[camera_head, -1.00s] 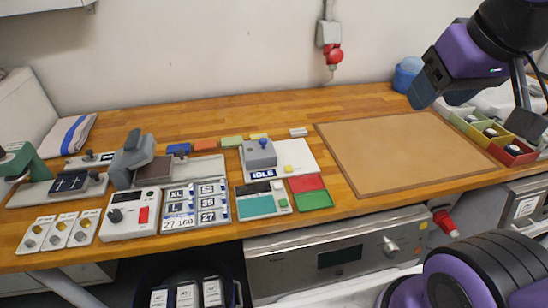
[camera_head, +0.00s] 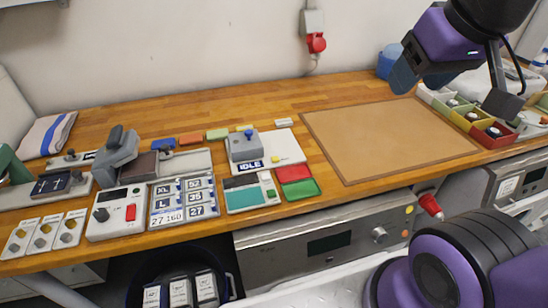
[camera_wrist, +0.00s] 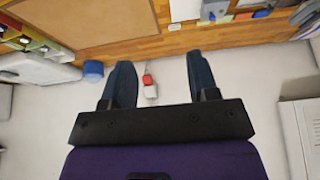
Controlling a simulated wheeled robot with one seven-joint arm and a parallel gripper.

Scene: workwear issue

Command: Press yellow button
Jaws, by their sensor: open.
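A small yellow button (camera_head: 275,159) sits on the white plate of a device marked IDLE (camera_head: 262,150), right of its grey block with a blue knob (camera_head: 243,146). The device stands near the middle of the bench. My gripper (camera_head: 412,84) is high at the upper right of the head view, above the brown mat and well apart from the button. In the wrist view my gripper (camera_wrist: 160,62) has its two dark fingers spread with nothing between them. I cannot make out the button surely in the wrist view.
A brown mat (camera_head: 385,140) lies right of the device. Green and red pads (camera_head: 294,173) and a teal-screen unit (camera_head: 243,195) lie close in front. Coloured blocks (camera_head: 190,138) lie behind. Coloured bins (camera_head: 465,118) stand far right. A wall socket with a red plug (camera_head: 316,42) is behind.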

